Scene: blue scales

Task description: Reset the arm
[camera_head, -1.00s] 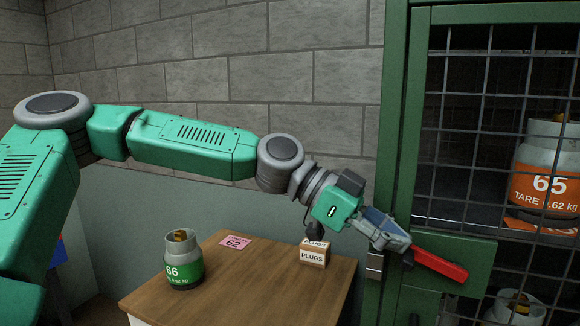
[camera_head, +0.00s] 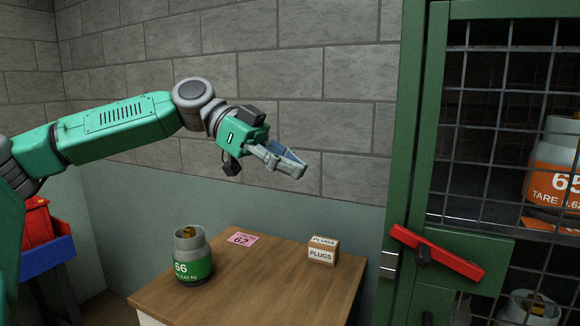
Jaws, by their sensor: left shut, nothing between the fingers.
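My left arm comes in from the left, and its gripper (camera_head: 290,166) is shut and empty. It is raised in the air above the back of the wooden table, in front of the block wall, apart from everything. The green cage door's red handle (camera_head: 437,252) is to the right of and below the gripper, fully in sight and slanting down to the right. The cage door (camera_head: 412,150) looks closed. My right gripper is not in view.
The wooden table (camera_head: 215,295) bears a green-labelled cylinder 66 (camera_head: 194,258), a pink card (camera_head: 243,239) and a PLUGS box (camera_head: 322,251). An orange-labelled cylinder 65 (camera_head: 556,175) stands on a shelf behind the mesh. Red and blue bins (camera_head: 45,256) stand at left.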

